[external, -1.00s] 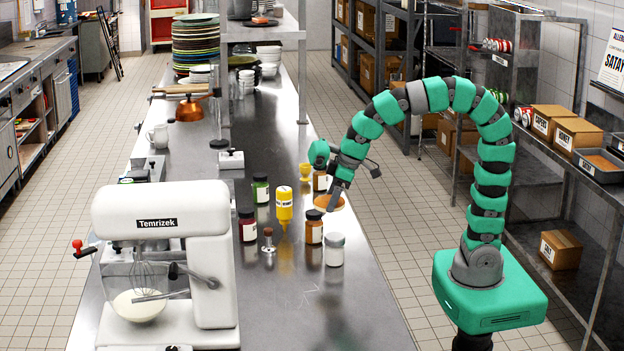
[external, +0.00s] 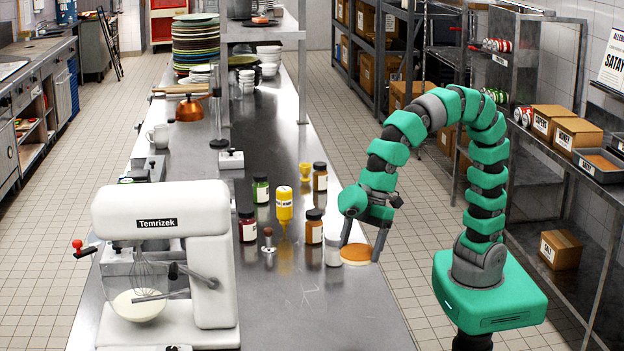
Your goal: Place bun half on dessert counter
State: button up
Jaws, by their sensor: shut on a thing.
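The bun half (external: 356,255) is a round, flat, golden-brown disc with a paler underside. My gripper (external: 361,247) points down and is shut on it, with a finger at each side. No label in view marks which surface is the dessert counter.
Close left of my gripper stand a dark-lidded jar (external: 314,227), a yellow squeeze bottle (external: 284,205) and several other jars. A white mixer (external: 165,260) stands at the front left. The counter's front right is bare.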

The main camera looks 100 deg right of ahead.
jog(key=shift+s+a+f+n, duration=0.1)
jog(key=shift+s+a+n, duration=0.15)
jog(key=shift+a, duration=0.35)
jog(key=shift+s+a+f+n, duration=0.15)
jog(key=shift+s+a, duration=0.1)
jog(key=shift+a, duration=0.3)
notch_tip(320, 180, down, 10)
jog(key=shift+w+d+f, duration=0.1)
jog(key=shift+f, duration=0.15)
send_over(308, 341)
jog(key=s+d, duration=0.1)
jog(key=shift+d+f+b, duration=0.1)
jog(key=shift+f+b, duration=0.3)
jog(key=shift+f, duration=0.35)
notch_tip(308, 341, down, 4)
jog(key=shift+r, duration=0.2)
jog(key=o, duration=1)
jog(key=shift+o, duration=0.2)
jog(key=shift+r, duration=0.1)
